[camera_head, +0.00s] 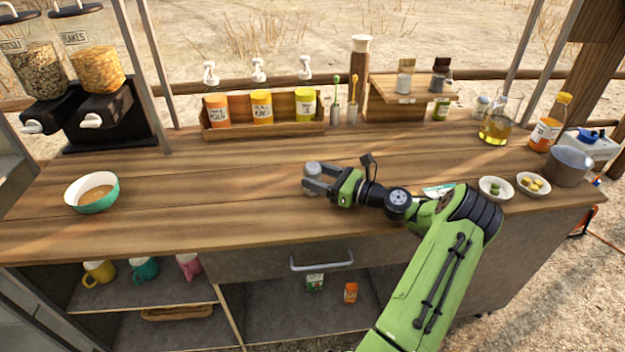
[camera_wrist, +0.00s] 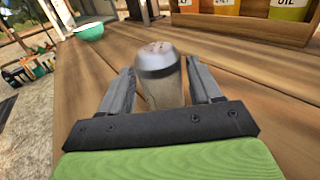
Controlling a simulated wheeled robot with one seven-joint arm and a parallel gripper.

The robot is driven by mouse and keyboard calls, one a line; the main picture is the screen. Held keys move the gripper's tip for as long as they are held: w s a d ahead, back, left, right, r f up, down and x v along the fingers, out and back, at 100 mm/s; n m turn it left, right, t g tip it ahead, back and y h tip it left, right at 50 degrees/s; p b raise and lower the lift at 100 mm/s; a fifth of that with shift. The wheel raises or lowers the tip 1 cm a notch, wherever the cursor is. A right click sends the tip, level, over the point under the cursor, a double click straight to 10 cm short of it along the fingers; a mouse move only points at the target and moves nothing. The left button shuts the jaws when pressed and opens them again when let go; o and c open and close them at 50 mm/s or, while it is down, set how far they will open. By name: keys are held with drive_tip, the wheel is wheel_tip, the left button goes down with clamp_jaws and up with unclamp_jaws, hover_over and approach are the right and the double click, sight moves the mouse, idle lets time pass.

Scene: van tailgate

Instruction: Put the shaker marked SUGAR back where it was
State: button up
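A shaker with a grey domed cap (camera_head: 313,168) stands in the middle of the counter. It also shows in the wrist view (camera_wrist: 160,82), upright between the fingers, with a dull brownish body. No label on it is readable from here, so I cannot tell whether it is the SUGAR one. Two other shakers stand on the small wooden riser at the back: one pale (camera_head: 404,77), one dark-filled (camera_head: 441,76). Their markings are too small to read.
The wooden riser (camera_head: 384,101) has free room on top between and beside its shakers. A rack of sauce bottles (camera_head: 263,128) stands to its left. An oil jug (camera_head: 496,124), small bowls (camera_head: 496,188) and a metal pitcher (camera_head: 570,166) are at right. A teal bowl (camera_head: 92,192) is at left.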

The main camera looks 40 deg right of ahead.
drive_tip(key=c, duration=0.9)
wheel_tip(320, 180, up, 10)
drive_tip(key=p, duration=0.4)
